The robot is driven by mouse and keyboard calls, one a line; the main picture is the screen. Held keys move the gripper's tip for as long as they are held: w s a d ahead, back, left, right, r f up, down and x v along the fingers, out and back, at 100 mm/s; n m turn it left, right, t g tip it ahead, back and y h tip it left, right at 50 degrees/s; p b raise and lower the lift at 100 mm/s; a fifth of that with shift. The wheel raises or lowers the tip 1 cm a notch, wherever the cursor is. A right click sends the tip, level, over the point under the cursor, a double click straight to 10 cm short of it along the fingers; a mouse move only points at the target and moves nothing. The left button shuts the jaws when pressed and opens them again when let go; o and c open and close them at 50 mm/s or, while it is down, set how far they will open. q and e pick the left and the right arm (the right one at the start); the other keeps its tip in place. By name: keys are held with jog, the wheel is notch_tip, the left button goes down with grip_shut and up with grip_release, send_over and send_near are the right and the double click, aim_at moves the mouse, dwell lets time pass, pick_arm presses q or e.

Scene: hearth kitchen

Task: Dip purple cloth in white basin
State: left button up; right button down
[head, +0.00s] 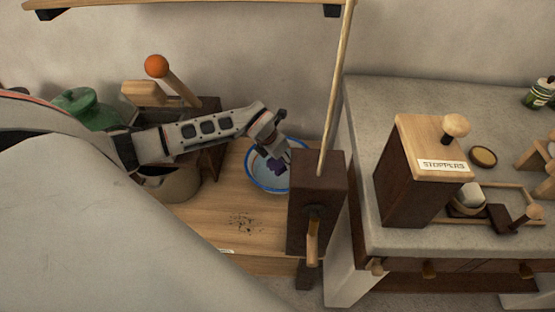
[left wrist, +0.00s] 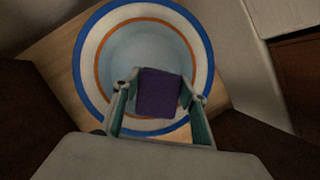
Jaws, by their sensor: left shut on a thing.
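The white basin (head: 259,185) has a blue rim and stands on the wooden surface in the head view. In the left wrist view the basin (left wrist: 95,45) also shows an orange ring inside and pale blue within. The purple cloth (left wrist: 158,93) is between the fingers of my left gripper (left wrist: 160,97), which is shut on it. In the head view the cloth (head: 276,167) is over the basin's inside, below my left gripper (head: 285,154). I cannot tell whether the cloth touches the water. My right gripper is not in view.
A dark wooden post block (head: 317,200) with a tall pole stands just right of the basin. A stone counter (head: 360,130) with a stoppers box (head: 405,175) lies further right. A green lidded pot (head: 88,108) stands at the left. Dark crumbs (head: 243,222) lie on the wood.

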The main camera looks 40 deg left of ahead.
pick_arm(q)
jog(key=shift+r+p, duration=0.45)
jog(key=shift+r, duration=0.45)
jog(key=shift+w+r, duration=0.1)
jog(key=shift+r, duration=0.25)
jog(key=shift+r+p, duration=0.65)
jog(key=shift+p, duration=0.05)
